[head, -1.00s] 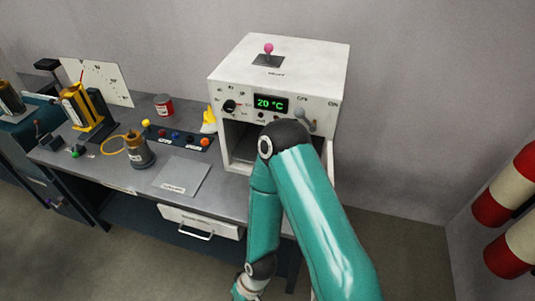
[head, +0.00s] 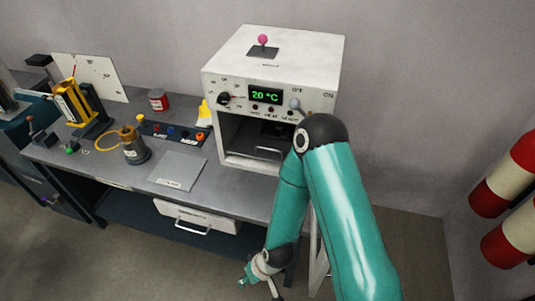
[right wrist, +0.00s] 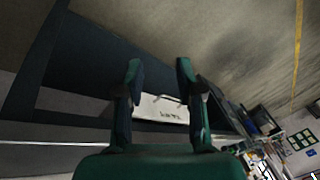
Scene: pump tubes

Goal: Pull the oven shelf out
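The white oven (head: 285,50) stands on the right end of the bench, its display reading 20 °C. Its front is open. Inside, the shelf (head: 262,160) sits low in the cavity with a metal handle (head: 268,150) at its front. My right arm covers the oven's lower right side. My right gripper (head: 262,282) hangs low in front of the bench, below and apart from the shelf. In the right wrist view the right gripper (right wrist: 160,70) has its two fingers apart with nothing held between them. My left gripper is not in view.
A white drawer (head: 198,217) with a handle is under the bench top; it also shows beyond the fingers in the right wrist view (right wrist: 160,108). A grey plate (head: 178,173), a brown pot (head: 135,150) and a red can (head: 158,100) are on the bench.

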